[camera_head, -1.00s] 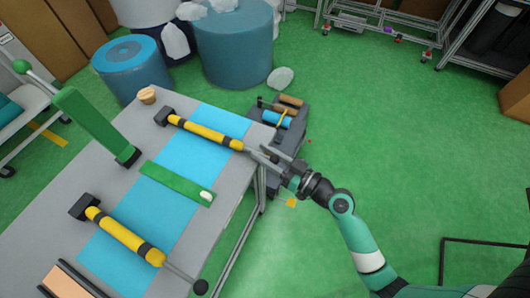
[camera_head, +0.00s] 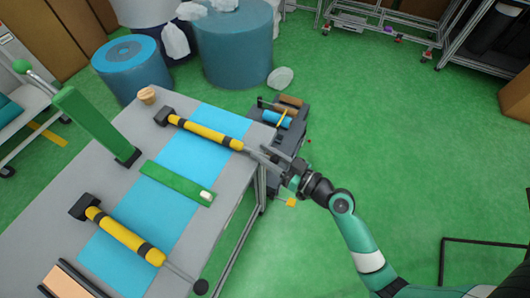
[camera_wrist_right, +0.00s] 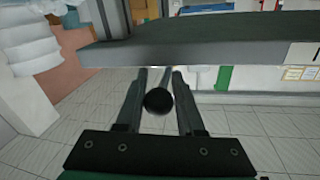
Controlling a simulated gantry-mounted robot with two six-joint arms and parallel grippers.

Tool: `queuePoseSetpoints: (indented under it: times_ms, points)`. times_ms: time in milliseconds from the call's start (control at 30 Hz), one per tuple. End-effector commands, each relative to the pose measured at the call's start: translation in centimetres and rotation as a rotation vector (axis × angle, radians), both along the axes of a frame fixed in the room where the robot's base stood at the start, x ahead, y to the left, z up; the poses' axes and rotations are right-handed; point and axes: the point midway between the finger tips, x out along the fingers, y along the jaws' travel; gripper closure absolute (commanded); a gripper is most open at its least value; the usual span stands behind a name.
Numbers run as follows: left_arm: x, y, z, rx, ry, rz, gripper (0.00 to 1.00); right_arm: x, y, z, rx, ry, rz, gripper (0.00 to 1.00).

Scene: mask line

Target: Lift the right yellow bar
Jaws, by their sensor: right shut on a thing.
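Two yellow bars with black bands and black end blocks lie on the grey table. The yellow bar nearer my right arm (camera_head: 208,135) lies along the upper edge of the table in the head view. The other yellow bar (camera_head: 125,236) lies at the lower left. My right gripper (camera_head: 268,154) is at the right end of the upper bar, by the table edge, shut on its thin end rod. In the right wrist view a black ball knob (camera_wrist_right: 159,101) sits between the two fingers, with the rod behind it. My left gripper is in neither view.
A blue mat (camera_head: 171,168) covers the table's middle, with a green strip (camera_head: 176,183) across it. A green post (camera_head: 92,120) with a ball-ended lever stands at the left. A dark cart (camera_head: 290,137) with rolls stands beyond the table's right edge. Green floor is clear at right.

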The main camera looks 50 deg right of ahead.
Motion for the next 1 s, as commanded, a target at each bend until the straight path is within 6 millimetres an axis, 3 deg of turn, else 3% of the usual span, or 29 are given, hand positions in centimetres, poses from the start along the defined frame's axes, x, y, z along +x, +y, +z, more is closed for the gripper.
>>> queuePoseSetpoints:
  times_ms: [167,500,900,933,1000]
  points:
    - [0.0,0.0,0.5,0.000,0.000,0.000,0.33,0.0,-0.2,0.3,-0.005,0.006,-0.007,1.00]
    - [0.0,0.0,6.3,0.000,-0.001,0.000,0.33,0.3,-0.1,4.5,-0.030,0.076,-0.005,1.00]
    - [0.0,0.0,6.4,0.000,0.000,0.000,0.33,0.5,-0.1,5.3,-0.027,0.066,-0.006,1.00]
    - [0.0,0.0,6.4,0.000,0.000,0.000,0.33,0.5,-0.1,5.4,-0.026,0.065,-0.006,0.60]
    - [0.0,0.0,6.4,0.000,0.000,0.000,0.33,0.5,0.0,5.3,-0.025,0.066,-0.005,0.48]
